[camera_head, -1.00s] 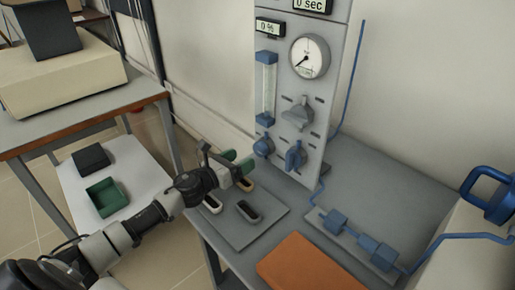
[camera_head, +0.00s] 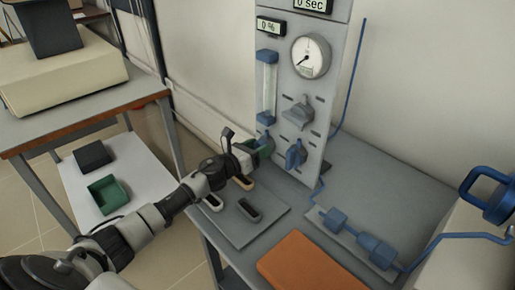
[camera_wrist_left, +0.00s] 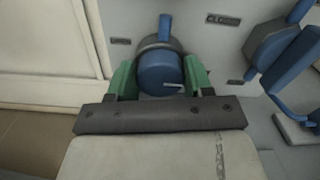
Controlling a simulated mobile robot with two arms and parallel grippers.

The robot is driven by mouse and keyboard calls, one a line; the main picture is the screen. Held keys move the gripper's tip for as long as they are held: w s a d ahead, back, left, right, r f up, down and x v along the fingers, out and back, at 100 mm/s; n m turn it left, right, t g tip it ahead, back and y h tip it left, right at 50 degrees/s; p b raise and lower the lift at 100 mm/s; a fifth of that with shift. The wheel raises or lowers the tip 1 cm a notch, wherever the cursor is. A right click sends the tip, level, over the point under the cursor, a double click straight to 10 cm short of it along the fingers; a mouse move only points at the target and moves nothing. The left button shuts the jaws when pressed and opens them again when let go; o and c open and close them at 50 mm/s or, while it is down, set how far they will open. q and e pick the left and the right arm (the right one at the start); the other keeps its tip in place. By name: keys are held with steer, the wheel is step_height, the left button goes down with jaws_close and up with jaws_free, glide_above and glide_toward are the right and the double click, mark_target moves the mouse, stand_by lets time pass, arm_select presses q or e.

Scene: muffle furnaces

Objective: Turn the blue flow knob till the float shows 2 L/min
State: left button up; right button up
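The round blue flow knob (camera_wrist_left: 160,72) sits low on the grey panel and fills the middle of the left wrist view, with a small white pointer mark on its face. My left gripper (camera_head: 262,147) is at this knob in the head view, hiding most of it. In the left wrist view its green fingers (camera_wrist_left: 162,80) stand open on either side of the knob; whether they touch it is unclear. The flow tube (camera_head: 265,88) stands upright above the knob, between blue end blocks. Its float and scale are too small to read. My right gripper is not in view.
Right of the flow knob are a blue lever handle (camera_head: 296,154), a grey knob (camera_head: 298,113) and a round gauge (camera_head: 311,57). A grey tray (camera_head: 235,222) with oval pieces lies under my left arm. An orange pad (camera_head: 305,265) lies on the front of the bench.

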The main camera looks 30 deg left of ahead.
arm_select(q)
steer(key=c, duration=0.4)
steer(key=shift+n, duration=0.3)
steer(key=n+p, duration=0.1)
steer(key=n, duration=0.4)
steer(key=shift+a+n+p, duration=0.1)
steer(key=shift+n+p, duration=0.2)
steer(key=n+p, duration=0.1)
steer(key=n, duration=0.2)
steer(key=shift+a+n+p, duration=0.1)
steer(key=shift+n+p, duration=0.35)
steer(key=shift+n, duration=1.25)
steer(key=shift+f, duration=0.1)
steer(key=o, duration=0.9)
